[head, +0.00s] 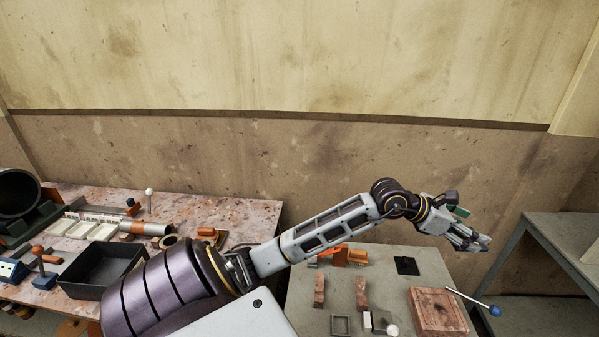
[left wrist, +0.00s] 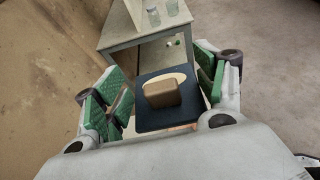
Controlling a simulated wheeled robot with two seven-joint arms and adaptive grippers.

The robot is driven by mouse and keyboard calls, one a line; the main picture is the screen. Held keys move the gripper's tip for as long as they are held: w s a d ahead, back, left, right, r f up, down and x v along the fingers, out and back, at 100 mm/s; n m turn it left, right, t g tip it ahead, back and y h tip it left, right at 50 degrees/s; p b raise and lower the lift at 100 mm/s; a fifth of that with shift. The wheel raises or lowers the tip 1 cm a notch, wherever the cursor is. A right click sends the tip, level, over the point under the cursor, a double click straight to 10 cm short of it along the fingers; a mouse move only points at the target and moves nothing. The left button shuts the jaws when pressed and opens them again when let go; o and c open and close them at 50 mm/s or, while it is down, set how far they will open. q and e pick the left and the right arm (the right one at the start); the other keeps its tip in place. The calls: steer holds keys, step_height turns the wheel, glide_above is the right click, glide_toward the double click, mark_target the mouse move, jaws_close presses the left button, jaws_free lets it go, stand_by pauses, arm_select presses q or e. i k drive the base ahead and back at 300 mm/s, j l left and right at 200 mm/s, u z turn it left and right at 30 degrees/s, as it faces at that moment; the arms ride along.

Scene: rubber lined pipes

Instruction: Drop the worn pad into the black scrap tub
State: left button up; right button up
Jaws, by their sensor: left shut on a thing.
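My left gripper (head: 478,240) is stretched out to the right, above and beyond the right part of the grey bench. In the left wrist view its green-padded fingers (left wrist: 165,95) are shut on the worn pad (left wrist: 148,122), a dark blue slab with a pale oval patch and a brown block on its face. The black scrap tub (head: 73,279) stands on the left bench, far to the left of the gripper. It looks empty, and my arm partly covers its right side. My right gripper does not show.
The left bench (head: 235,212) holds a pipe (head: 145,228), a white-tipped post (head: 149,193) and a red-knobbed lever (head: 38,250). The grey bench (head: 390,280) holds several blocks, a black square (head: 407,265) and a blue-ended rod (head: 494,310). Another table (head: 530,235) stands at right.

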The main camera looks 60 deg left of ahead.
mark_target(107, 281)
steer(key=u, duration=3.45)
